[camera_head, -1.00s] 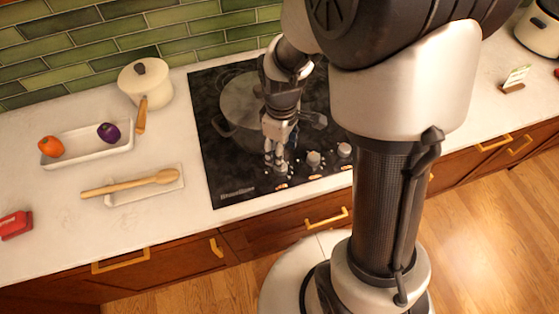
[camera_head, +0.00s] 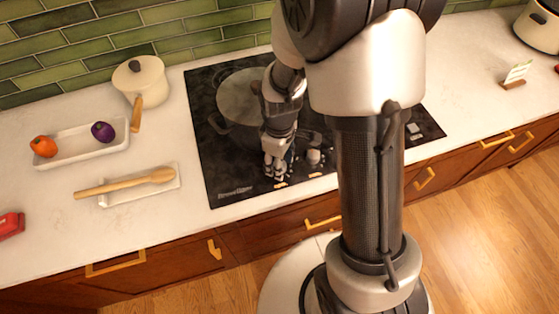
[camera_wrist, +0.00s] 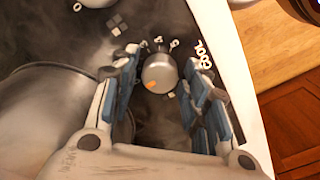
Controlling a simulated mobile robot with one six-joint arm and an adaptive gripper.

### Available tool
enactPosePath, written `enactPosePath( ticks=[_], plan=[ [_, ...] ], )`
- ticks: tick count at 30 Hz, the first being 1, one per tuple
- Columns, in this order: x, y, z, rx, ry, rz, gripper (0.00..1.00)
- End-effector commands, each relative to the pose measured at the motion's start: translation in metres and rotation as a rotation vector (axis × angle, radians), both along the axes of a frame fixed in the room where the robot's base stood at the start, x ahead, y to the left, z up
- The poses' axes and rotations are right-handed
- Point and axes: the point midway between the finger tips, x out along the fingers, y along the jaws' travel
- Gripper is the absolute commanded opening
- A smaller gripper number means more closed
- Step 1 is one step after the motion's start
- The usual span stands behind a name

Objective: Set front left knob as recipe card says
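The front left knob is a round metallic knob (camera_wrist: 160,72) with an orange mark on its rim, seen in the wrist view between my fingers. My gripper (camera_wrist: 166,62) is open, with one blue-padded finger on each side of the knob and a visible gap to both. In the head view my gripper (camera_head: 277,168) points down at the front left of the black cooktop (camera_head: 215,165) and hides that knob. Another knob (camera_head: 314,156) stands to its right. The recipe card (camera_head: 517,72) stands in a wooden holder at the right; its writing is too small to read.
A large pot (camera_head: 240,95) sits on the cooktop behind my gripper and close to it in the wrist view (camera_wrist: 50,110). A cream saucepan (camera_head: 150,85), a white tray (camera_head: 85,158) and a wooden spoon (camera_head: 125,182) on a rest lie left of the cooktop.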

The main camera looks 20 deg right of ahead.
Motion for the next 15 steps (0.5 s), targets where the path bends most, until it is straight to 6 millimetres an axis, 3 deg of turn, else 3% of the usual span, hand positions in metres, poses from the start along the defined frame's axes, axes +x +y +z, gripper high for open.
enactPosePath(
  ticks=[15],
  plan=[
    [0.0001,0.0,0.0002,0.0,0.0,0.0,0.07]
  ],
)
